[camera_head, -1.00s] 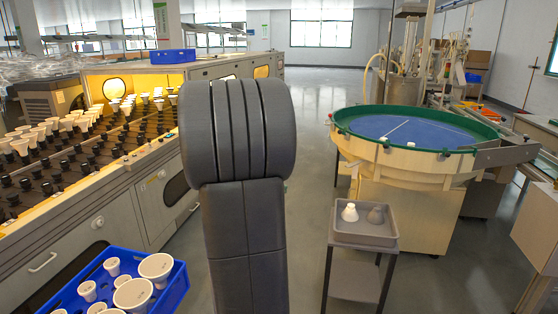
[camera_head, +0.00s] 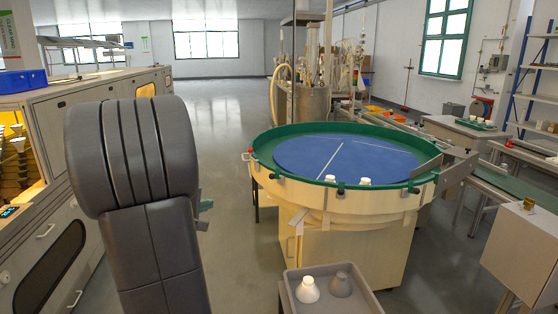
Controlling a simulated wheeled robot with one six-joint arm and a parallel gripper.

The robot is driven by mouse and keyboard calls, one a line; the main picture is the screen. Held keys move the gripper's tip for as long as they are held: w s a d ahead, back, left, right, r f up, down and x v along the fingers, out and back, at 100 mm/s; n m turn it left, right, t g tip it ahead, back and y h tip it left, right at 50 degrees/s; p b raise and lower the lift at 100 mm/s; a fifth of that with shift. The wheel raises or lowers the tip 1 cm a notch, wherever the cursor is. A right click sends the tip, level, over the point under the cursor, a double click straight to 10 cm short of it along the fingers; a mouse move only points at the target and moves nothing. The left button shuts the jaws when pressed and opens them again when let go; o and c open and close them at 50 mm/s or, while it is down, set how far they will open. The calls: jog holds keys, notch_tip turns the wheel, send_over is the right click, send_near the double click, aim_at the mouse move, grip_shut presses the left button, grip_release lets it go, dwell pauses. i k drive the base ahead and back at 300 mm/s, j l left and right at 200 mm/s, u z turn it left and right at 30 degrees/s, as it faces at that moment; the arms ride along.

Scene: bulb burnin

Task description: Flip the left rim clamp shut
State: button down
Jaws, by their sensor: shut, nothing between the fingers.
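The round table (camera_head: 312,211) has a raised green rim and a blue top. Small dark clamps sit along its near rim, one at the left (camera_head: 281,180), one near the middle (camera_head: 340,188) and one at the right (camera_head: 414,188). They are too small to tell whether each is open or shut. A small red piece (camera_head: 250,150) shows on the rim's far left side. My grey arm fills the left foreground. My gripper is not clearly visible; small grey and green pieces at the arm's right edge cannot be identified.
A grey tray (camera_head: 330,308) with a white bulb piece (camera_head: 308,290) and a grey one (camera_head: 341,285) stands in front of the table. White pieces (camera_head: 330,180) sit at the near rim. A beige cabinet (camera_head: 524,247) is at right. Open floor (camera_head: 235,225) lies left of the table.

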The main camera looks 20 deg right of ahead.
aim_at(271, 176)
jog(key=i+j+z, duration=0.15)
jog(key=i+z, duration=0.2)
jog(key=i+j+z, duration=0.3)
jog(key=i, duration=0.2)
